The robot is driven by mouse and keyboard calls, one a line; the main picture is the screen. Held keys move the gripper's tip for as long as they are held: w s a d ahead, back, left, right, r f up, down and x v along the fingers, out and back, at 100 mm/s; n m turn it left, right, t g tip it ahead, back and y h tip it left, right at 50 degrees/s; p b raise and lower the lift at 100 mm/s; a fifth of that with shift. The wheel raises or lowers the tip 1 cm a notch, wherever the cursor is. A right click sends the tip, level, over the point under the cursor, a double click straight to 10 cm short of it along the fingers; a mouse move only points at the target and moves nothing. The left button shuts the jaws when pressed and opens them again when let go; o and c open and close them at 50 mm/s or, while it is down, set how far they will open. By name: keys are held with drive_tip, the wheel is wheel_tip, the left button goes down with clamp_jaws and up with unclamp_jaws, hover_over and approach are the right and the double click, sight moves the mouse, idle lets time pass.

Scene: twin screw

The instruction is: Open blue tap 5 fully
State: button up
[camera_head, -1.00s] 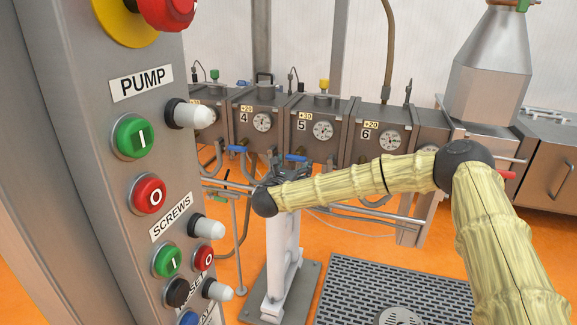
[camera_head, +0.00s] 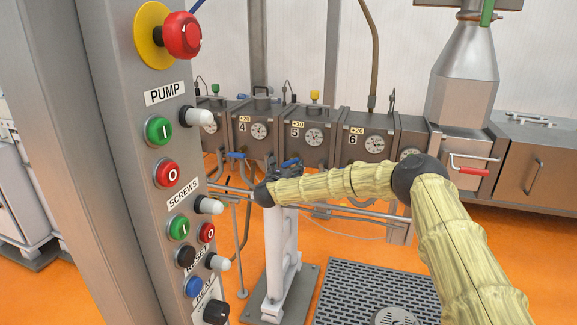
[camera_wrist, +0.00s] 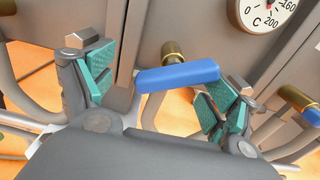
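Blue tap 5 (camera_head: 291,162) hangs below the box marked 5, partly hidden by my gripper in the head view. In the wrist view a blue tap handle (camera_wrist: 178,76) on a brass stem lies crosswise between my fingers. It slants slightly up to the right. My gripper (camera_wrist: 160,90) is open, with a green-padded finger on each side of the handle. The left finger is clearly apart from it. The right finger is close to the handle's right end; I cannot tell whether they touch. In the head view my gripper (camera_head: 273,173) is small and dark.
Another blue tap (camera_head: 236,155) sits below box 4. A blue handle (camera_wrist: 298,98) shows at the wrist view's right edge. Horizontal pipes (camera_head: 345,211) run below the boxes. A button panel (camera_head: 143,190) stands at left.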

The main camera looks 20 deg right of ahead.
drive_tip(key=shift+d+r, duration=0.15)
drive_tip(key=shift+d, duration=0.3)
drive_tip(key=c, duration=0.3)
drive_tip(key=shift+s+r, duration=0.25)
drive_tip(key=shift+s, duration=0.05)
drive_tip(key=c, duration=0.4)
drive_tip(key=shift+s+a+r, duration=0.1)
drive_tip(key=shift+a+r, duration=0.05)
drive_tip(key=shift+r, duration=0.05)
drive_tip(key=shift+c, duration=1)
drive_tip(key=shift+r, duration=0.1)
drive_tip(key=n+b, duration=0.3)
drive_tip(key=b, duration=0.1)
drive_tip(key=shift+r+n, duration=0.1)
drive_tip(key=shift+n, duration=0.2)
drive_tip(key=n+b, duration=0.2)
drive_tip(key=n, duration=0.2)
drive_tip(key=shift+a+r+n, duration=0.1)
drive_tip(key=shift+r+n, duration=0.05)
drive_tip(key=shift+n, duration=0.25)
drive_tip(key=n+b, duration=0.1)
drive_tip(key=n, duration=0.3)
drive_tip(key=shift+a+n, duration=0.1)
drive_tip(key=shift+n, duration=0.2)
drive_tip(key=n, duration=0.3)
drive_tip(key=shift+a, duration=0.15)
drive_tip(key=shift+s+d+f+n, duration=0.1)
drive_tip(key=shift+d+f+n, duration=0.15)
drive_tip(key=shift+n, duration=0.55)
drive_tip(key=shift+f, duration=0.2)
